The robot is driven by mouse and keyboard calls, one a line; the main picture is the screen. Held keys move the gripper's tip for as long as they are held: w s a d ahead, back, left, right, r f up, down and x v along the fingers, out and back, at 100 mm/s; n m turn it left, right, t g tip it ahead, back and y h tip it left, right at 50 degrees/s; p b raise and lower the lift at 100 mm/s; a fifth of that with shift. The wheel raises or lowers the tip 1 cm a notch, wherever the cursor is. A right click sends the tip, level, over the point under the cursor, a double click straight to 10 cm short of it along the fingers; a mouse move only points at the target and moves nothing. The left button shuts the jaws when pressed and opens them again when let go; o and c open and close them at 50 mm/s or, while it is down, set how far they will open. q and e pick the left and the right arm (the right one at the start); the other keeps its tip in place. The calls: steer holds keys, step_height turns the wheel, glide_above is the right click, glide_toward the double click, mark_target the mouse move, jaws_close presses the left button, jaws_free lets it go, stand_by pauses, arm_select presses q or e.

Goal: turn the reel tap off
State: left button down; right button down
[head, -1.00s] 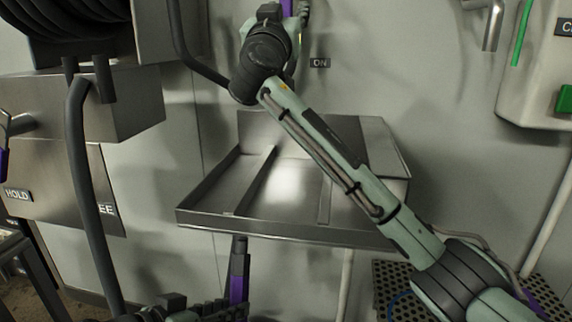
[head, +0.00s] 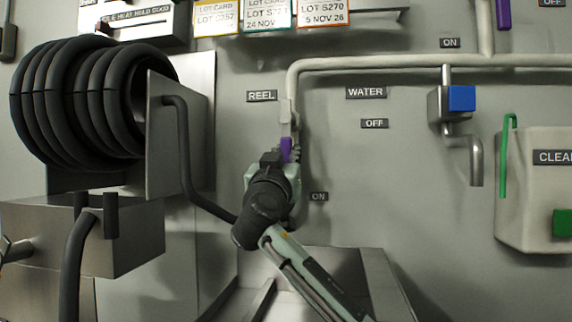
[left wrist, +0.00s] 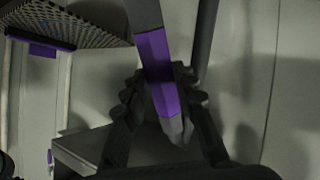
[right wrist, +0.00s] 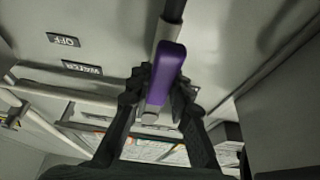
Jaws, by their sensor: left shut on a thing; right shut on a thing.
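The reel tap has a grey body (head: 288,117) on the pipe under the REEL label (head: 262,96). Its purple lever (head: 287,149) hangs down below the body, on the side of the ON label (head: 318,197). The OFF label (head: 374,124) is to the right. My right gripper (head: 285,165) is shut on the lever, partly hiding it. The right wrist view shows the lever (right wrist: 166,72) between the fingers (right wrist: 158,92). In the left wrist view, my left gripper (left wrist: 160,92) is shut on a dark nozzle with a purple band (left wrist: 158,72). The left gripper is outside the head view.
A hose reel (head: 85,100) and its metal bracket (head: 178,140) stand left of the tap. A blue-handled tap (head: 461,99) and a pale box (head: 535,190) are to the right. A steel basin (head: 345,270) lies below.

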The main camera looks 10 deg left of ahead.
steer(key=shift+d, duration=0.1)
steer(key=d+r+n+g+y, duration=0.3)
steer(key=n, duration=0.8)
steer(key=d+r+n+g+y, duration=0.2)
steer(key=d+r+n+y, duration=0.1)
steer(key=n, duration=0.8)
steer(key=shift+d+r+g+y, duration=0.4)
steer(key=shift+d+r, duration=0.2)
steer(key=shift+r, duration=0.15)
steer(key=shift+n, duration=0.3)
steer(key=c, duration=1.4)
jaws_free()
steer(key=shift+o, duration=0.2)
steer(key=shift+s, duration=0.1)
steer(key=v, duration=1.1)
steer(key=shift+s+d, duration=0.2)
steer(key=shift+s, duration=0.15)
